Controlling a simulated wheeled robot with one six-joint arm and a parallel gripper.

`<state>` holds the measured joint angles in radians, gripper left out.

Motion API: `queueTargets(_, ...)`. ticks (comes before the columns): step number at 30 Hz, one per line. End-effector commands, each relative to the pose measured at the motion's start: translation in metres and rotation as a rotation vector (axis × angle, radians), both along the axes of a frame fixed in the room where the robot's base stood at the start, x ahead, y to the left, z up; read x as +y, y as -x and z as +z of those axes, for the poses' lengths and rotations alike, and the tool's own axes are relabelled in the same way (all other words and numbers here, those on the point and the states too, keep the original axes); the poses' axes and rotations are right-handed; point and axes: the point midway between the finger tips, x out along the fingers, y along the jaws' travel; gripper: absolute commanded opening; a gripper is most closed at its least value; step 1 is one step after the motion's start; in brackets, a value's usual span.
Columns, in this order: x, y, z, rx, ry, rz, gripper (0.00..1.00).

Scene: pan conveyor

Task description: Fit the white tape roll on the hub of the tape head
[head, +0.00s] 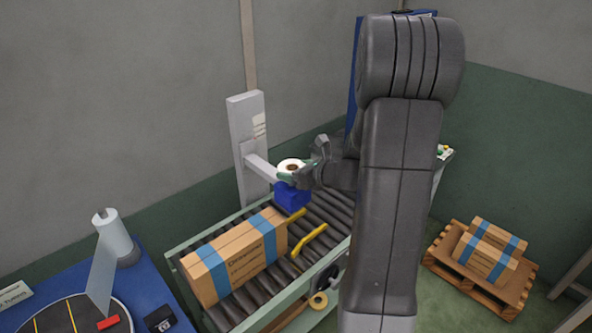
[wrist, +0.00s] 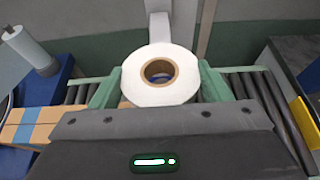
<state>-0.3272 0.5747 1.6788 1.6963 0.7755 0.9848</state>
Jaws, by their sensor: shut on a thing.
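The tape head has a pale upright post (head: 247,130), a side arm (head: 261,167) and a blue block (head: 291,197) below the roll. The roll is at the end of the side arm. The hub is hidden by the roll and gripper, so I cannot tell whether the core is around it.
The roller conveyor (head: 245,296) runs below, carrying a blue-taped carton (head: 238,263) and yellow bars (head: 309,241). A blue table (head: 155,290) stands at the left. A pallet (head: 462,278) with cartons is at the right. Another roll (head: 318,300) sits under the conveyor.

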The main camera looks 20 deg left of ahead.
Motion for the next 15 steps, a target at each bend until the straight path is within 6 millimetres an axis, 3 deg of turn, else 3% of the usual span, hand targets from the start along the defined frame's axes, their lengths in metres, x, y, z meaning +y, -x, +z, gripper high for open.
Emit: queueTargets(15, 0.000, 0.000, -0.014, 0.000, 0.000, 0.000, 0.47)
